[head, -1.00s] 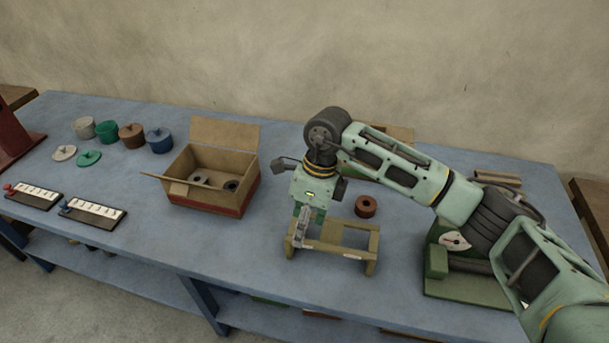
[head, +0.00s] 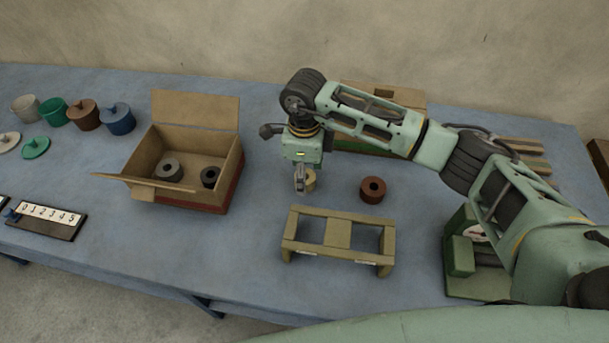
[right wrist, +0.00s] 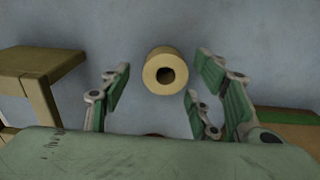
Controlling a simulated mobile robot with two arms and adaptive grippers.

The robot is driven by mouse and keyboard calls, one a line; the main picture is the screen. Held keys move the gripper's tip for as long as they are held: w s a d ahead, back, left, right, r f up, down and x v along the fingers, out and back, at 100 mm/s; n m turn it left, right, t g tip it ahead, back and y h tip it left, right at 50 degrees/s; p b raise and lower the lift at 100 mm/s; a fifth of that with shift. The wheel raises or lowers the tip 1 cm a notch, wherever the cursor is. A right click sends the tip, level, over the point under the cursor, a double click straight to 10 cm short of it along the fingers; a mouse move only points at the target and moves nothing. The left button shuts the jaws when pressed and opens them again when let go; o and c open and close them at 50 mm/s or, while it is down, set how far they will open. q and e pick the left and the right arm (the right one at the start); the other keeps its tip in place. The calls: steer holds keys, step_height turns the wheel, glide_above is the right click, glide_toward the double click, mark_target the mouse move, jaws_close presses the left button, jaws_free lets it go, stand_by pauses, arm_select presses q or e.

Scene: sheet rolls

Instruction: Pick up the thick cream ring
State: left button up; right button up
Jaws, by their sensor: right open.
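The thick cream ring (right wrist: 166,71) lies on the blue bench, its dark hole facing up in the right wrist view. In the head view the ring (head: 310,181) shows partly behind my right gripper (head: 300,190). In the right wrist view my right gripper (right wrist: 158,98) is open and empty, with fingers to the left and right. The ring shows between and slightly beyond the fingertips, apart from them. My left gripper is not in view.
A brown ring (head: 373,190) lies right of the cream one. A wooden stand (head: 338,214) is in front. An open cardboard box (head: 140,158) with two dark rings is to the left. A green-and-brown box (head: 408,97) is behind, and a scale (head: 462,256) is at right.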

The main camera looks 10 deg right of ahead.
step_height(320, 180, down, 2)
steer(key=shift+f, duration=0.2)
steer(key=c, duration=1.2)
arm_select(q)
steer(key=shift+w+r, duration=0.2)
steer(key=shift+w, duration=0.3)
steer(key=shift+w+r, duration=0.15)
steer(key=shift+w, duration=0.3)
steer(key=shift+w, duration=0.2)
arm_select(e)
steer(key=shift+w+r, duration=0.1)
steer(key=shift+r, duration=0.05)
